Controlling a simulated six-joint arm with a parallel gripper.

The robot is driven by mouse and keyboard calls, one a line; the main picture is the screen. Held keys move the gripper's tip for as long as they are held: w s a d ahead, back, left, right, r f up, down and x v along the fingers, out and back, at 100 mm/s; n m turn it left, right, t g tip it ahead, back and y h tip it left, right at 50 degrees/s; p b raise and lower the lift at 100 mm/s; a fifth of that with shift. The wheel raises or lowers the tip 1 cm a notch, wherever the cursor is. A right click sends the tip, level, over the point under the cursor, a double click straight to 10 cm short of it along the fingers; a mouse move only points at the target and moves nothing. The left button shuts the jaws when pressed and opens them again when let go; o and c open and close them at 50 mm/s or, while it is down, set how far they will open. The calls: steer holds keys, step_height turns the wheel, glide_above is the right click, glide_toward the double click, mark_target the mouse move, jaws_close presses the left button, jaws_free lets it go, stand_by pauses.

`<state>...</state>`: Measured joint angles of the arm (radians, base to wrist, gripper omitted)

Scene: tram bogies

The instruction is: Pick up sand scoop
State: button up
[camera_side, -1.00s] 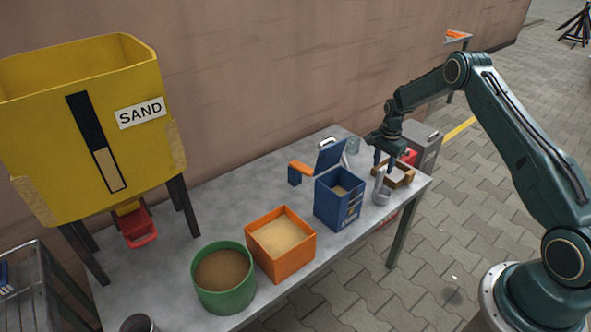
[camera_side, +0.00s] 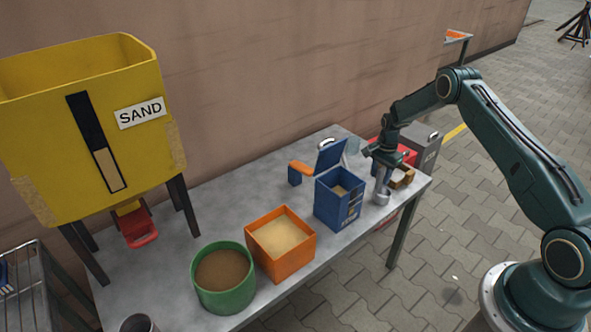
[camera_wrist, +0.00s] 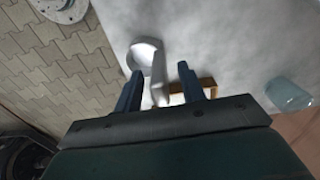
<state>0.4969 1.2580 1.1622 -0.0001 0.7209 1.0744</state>
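The grey metal sand scoop (camera_side: 381,197) is at the right end of the table, its handle pointing up beside a brown wooden rack (camera_side: 406,178). My gripper (camera_side: 384,177) is pointed down at the scoop's handle. In the wrist view the scoop's pale round bowl (camera_wrist: 147,54) lies beyond the fingers, and its handle (camera_wrist: 159,88) runs back between them. My gripper (camera_wrist: 160,78) is open there, with visible gaps on both sides of the handle. The rack (camera_wrist: 205,88) is partly hidden behind the right finger.
A blue box (camera_side: 338,203) with a raised lid stands just left of the scoop. An orange sand box (camera_side: 298,253) and a green tub (camera_side: 223,297) are further left. A clear jar (camera_wrist: 288,95) is behind. The table's front edge is close to the scoop.

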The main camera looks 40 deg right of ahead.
jaws_close()
steer(key=shift+r, duration=0.1)
step_height(320, 180, up, 20)
stand_by(0.8)
stand_by(0.4)
